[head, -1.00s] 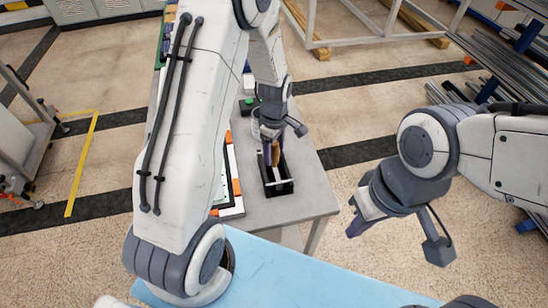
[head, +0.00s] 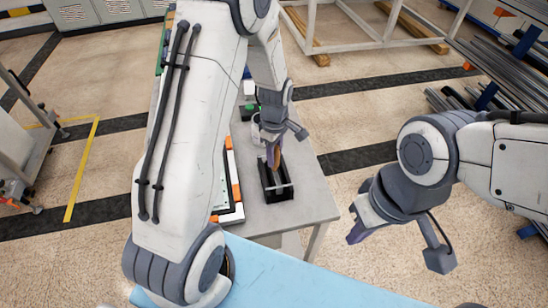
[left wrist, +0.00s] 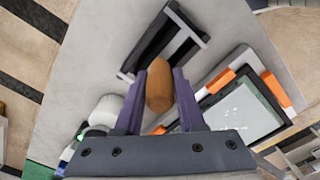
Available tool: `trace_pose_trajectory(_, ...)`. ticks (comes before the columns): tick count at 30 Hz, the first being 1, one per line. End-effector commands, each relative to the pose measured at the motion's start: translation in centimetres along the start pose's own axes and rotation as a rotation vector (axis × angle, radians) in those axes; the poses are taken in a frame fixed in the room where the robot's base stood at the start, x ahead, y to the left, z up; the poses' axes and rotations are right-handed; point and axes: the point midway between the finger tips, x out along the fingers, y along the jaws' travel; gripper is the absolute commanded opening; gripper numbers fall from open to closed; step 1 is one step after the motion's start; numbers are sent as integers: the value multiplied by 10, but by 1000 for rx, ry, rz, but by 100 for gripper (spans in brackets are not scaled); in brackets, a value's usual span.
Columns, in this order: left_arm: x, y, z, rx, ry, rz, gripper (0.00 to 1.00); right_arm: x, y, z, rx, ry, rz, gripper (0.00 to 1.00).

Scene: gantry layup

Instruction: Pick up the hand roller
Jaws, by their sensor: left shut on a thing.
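My left gripper (head: 272,150) is shut on the brown handle of the hand roller (head: 277,160). In the left wrist view the rounded brown handle (left wrist: 159,86) sits between the two purple fingers (left wrist: 158,100). The rest of the roller is hidden from view. A black open holder (head: 266,180) with a grey bar across it stands on the grey table just below the gripper. It also shows beyond the fingers in the left wrist view (left wrist: 155,48). My right gripper (head: 358,228) hangs to the right of the table, over the floor; its opening is unclear.
A framed panel with orange corners (left wrist: 238,115) lies beside the holder on the grey table (head: 310,195). A white round container (left wrist: 106,110) stands on the other side. A light blue surface (head: 290,275) is in front. Metal racks stand at the right.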

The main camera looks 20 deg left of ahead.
Motion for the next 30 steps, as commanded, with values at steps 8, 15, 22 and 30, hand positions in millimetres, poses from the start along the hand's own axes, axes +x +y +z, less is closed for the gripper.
trace_pose_trajectory(8, -38, -10, -4, -4, 1, 4, 0, 11, 1, 1, 0, 0, 0, 0)
trace_pose_trajectory(15, -65, -54, -16, -5, 2, 6, 0, 20, 2, 1, 0, 0, 0, 0)
trace_pose_trajectory(22, -89, -93, -27, -4, 2, 5, 0, 25, 2, 1, 0, 0, 0, 0)
trace_pose_trajectory(30, -101, -112, -32, -1, 1, 2, 0, 27, 2, 1, 0, 0, 0, 0)
